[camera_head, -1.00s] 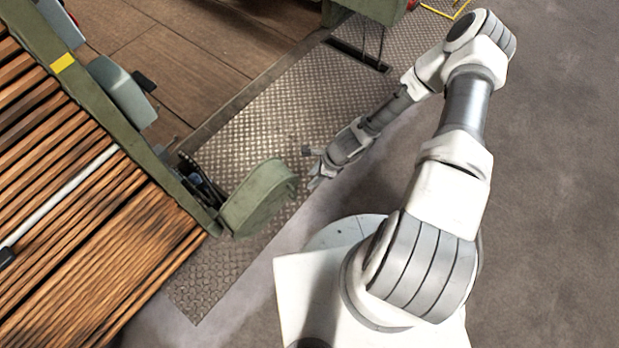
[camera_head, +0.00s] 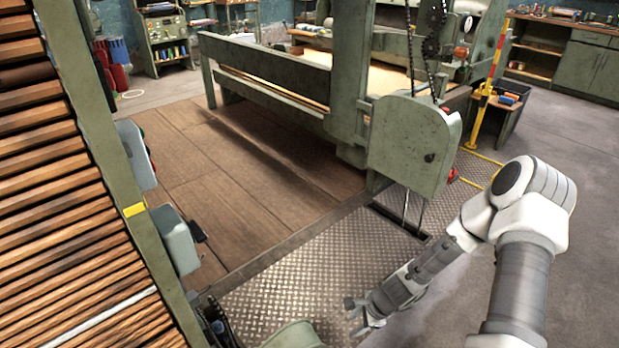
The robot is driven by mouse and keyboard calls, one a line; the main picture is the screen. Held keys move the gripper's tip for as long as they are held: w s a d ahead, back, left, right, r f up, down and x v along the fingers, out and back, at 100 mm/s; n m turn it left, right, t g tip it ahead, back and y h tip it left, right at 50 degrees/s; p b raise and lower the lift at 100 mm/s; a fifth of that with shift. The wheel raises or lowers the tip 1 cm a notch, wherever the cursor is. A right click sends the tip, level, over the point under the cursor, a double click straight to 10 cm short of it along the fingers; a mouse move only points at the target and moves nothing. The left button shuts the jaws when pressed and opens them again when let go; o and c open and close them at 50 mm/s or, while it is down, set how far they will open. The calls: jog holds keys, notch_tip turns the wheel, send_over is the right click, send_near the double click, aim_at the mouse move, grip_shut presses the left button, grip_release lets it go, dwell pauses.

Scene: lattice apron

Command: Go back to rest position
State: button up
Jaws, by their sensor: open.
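My gripper (camera_head: 362,318) is at the lower middle of the head view, at the end of my bent white and grey arm. It points down and to the left over the diamond-plate metal floor strip (camera_head: 300,285). Its two fingers are apart and nothing shows between them. My arm comes in from the lower right, with its elbow at the right.
A slatted wooden machine with a green frame (camera_head: 95,150) fills the left side. A rounded green housing (camera_head: 295,337) shows at the bottom edge near my gripper. A larger green machine (camera_head: 415,145) stands behind. The grey floor (camera_head: 595,190) at right is open.

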notch_tip(320, 180, up, 26)
jog(key=d+n+t+h, duration=0.1)
jog(key=d+n+h, duration=0.1)
jog(key=n, duration=0.8)
jog(key=s+r+n+t+h, duration=0.25)
jog(key=s+r+n, duration=0.55)
jog(key=s+r, duration=1.05)
notch_tip(320, 180, up, 17)
jog(key=w+p, duration=0.1)
jog(key=p, duration=1.4)
jog(key=shift+w+a+f+y, duration=0.15)
jog(key=shift+w+f+y, duration=0.1)
jog(key=shift+y, duration=0.1)
jog(key=shift+a+t, duration=0.1)
jog(key=shift+t, duration=0.15)
